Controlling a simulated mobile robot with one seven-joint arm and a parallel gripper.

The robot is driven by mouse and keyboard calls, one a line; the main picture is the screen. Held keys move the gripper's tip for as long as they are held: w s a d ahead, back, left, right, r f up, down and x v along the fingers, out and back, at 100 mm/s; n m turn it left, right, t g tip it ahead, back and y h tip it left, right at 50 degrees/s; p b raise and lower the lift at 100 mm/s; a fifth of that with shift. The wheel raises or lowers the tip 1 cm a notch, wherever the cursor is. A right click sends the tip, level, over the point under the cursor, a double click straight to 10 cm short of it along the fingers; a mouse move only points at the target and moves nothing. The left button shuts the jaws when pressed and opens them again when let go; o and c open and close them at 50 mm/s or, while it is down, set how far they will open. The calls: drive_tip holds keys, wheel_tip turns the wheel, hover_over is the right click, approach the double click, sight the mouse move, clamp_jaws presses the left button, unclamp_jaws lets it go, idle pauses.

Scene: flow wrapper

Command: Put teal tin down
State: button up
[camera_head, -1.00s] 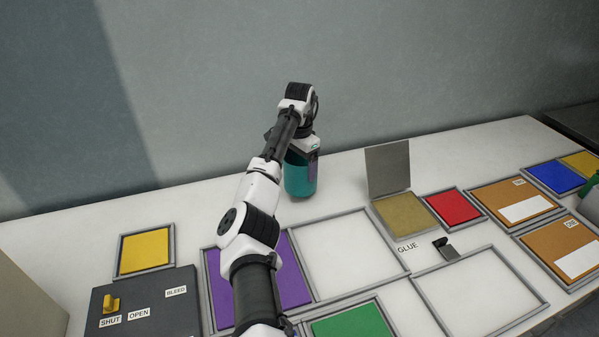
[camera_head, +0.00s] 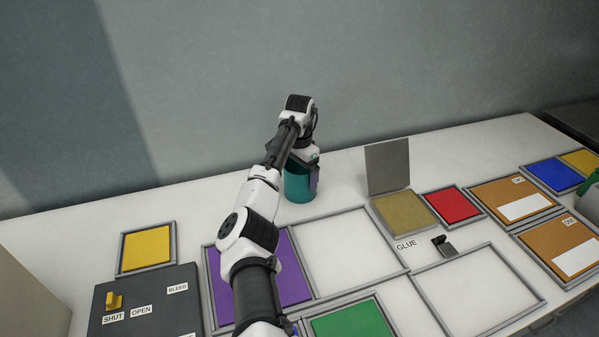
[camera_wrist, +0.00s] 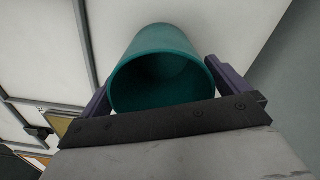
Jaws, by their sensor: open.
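The teal tin (camera_head: 299,187) appears upright on the white table behind the framed panels. In the wrist view the tin (camera_wrist: 165,40) shows its round open rim and hollow inside. My gripper (camera_head: 302,176) is above and around the tin, with its purple fingers open. In the wrist view my gripper (camera_wrist: 158,80) has one finger on each side of the tin. Whether either finger still touches the wall is hard to tell. The tin's upper part is hidden by my gripper in the head view.
A purple panel (camera_head: 290,270) and an empty framed area (camera_head: 345,250) lie in front of the tin. A raised grey lid (camera_head: 387,168) stands over the glue pad (camera_head: 403,213) to the right. The wall is close behind. Table on the tin's left is clear.

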wheel_tip(320, 180, up, 12)
drive_tip(key=b, duration=0.2)
drive_tip(key=shift+w, duration=0.1)
idle(0.3)
